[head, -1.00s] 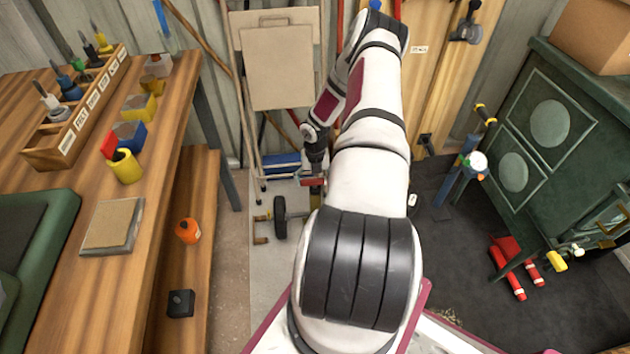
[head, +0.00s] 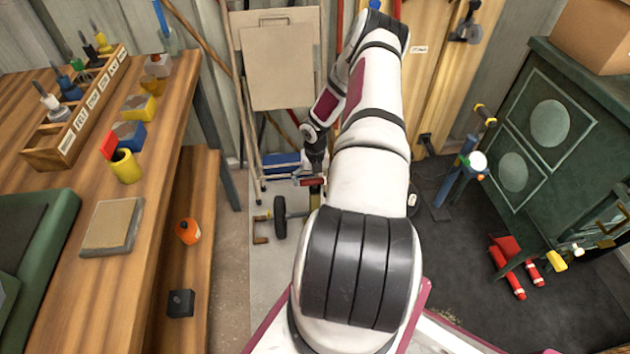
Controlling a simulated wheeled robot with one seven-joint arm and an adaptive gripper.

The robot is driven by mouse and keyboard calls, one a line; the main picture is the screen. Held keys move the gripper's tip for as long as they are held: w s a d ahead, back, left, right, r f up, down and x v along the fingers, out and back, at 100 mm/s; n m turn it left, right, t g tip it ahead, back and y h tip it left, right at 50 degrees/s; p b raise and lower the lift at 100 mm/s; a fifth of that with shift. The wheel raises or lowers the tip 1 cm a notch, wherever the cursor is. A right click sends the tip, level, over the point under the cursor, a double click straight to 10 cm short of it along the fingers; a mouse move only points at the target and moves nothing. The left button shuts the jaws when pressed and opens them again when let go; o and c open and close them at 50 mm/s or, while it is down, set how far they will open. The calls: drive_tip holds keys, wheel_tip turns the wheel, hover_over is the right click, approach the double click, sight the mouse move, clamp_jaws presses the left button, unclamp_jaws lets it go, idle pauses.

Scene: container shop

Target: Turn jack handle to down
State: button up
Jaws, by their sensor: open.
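A jack-like assembly with a black wheel (head: 280,217) and yellow brackets (head: 262,217) stands on the floor beyond my arm, partly hidden by it. A short red bar (head: 310,182), which looks like the jack handle, lies roughly level across the top of a yellow post (head: 315,197). My gripper (head: 315,170) points down just above the red bar. It is small here, and I cannot tell whether its fingers touch the bar. My arm hides the right side of the assembly.
A wooden workbench (head: 105,290) with a tool rack (head: 45,158) stands at left. A blue stand (head: 458,178) and a green cabinet (head: 575,150) are at right. A beige board (head: 280,65) leans behind.

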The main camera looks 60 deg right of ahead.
drive_tip(key=shift+r, duration=0.1)
wheel_tip(320, 180, up, 12)
idle(0.5)
idle(0.5)
wheel_tip(320, 180, up, 17)
drive_tip(key=m+g+h, duration=0.2)
drive_tip(key=m, duration=0.3)
hover_over(315, 180)
drive_tip(key=w+a, duration=0.3)
drive_tip(key=a, duration=0.3)
drive_tip(key=s+a+r+m+h, duration=0.1)
drive_tip(key=s+a+r+m, duration=0.2)
drive_tip(key=a+r+m, duration=0.8)
drive_tip(key=s+a+r+m+t+y, duration=0.15)
drive_tip(key=s+a+r+m, duration=0.4)
drive_tip(key=s+a, duration=0.55)
drive_tip(key=s+a+r+m+t+y, duration=0.15)
drive_tip(key=s+a+r+m, duration=0.5)
drive_tip(key=a, duration=0.65)
wheel_tip(315, 180, up, 24)
drive_tip(key=s+n+t+p, duration=0.1)
drive_tip(key=s+t+p, duration=0.1)
drive_tip(key=p, duration=2)
drive_tip(key=shift+s+d+n+t, duration=0.15)
drive_tip(key=shift+s+n+t, duration=0.1)
drive_tip(key=shift+n+t, duration=0.25)
